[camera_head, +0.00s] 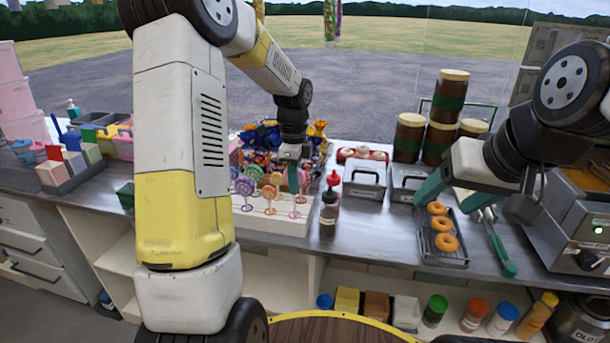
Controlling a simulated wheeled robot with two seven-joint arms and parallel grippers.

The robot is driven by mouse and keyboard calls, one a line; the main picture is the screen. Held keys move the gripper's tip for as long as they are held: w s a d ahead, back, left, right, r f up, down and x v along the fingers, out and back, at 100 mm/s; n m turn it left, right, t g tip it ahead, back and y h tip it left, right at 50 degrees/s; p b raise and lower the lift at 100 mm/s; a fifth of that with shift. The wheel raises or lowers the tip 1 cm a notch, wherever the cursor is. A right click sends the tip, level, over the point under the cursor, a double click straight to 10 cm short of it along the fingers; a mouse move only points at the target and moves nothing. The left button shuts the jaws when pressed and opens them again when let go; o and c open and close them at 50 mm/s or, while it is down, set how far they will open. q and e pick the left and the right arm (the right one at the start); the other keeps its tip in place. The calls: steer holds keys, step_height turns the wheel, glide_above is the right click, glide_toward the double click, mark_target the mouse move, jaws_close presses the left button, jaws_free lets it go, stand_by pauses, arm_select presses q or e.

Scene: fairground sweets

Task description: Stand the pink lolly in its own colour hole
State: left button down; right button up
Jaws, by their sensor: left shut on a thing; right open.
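The white lolly stand (262,224) is on the counter, left of centre, with several lollies upright in it. A purple swirl lolly (244,186) and an orange one (270,192) show at its left and middle. My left gripper (293,178) reaches down over the right part of the stand, its green fingers shut. The pink lolly (304,180) shows only partly, at these fingers; its stick and whether the tip is in a hole are not clear. My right gripper (458,198) is open and empty, above the doughnut tray at the right.
A dark sauce bottle (328,213) with a red cap stands just right of the stand. A heap of wrapped sweets (262,139) lies behind. Metal bins (364,180), stacked brown jars (408,137) and a doughnut tray (459,262) fill the right. Green-tipped tongs (508,268) lie beside the tray.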

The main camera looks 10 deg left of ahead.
arm_select(q)
steer(key=shift+f, duration=0.1)
steer(key=shift+f, duration=0.5)
steer(key=shift+f, duration=0.1)
steer(key=shift+f, duration=0.6)
steer(key=shift+f, duration=0.15)
steer(key=shift+f, duration=1)
steer(key=c, duration=0.7)
jaws_free()
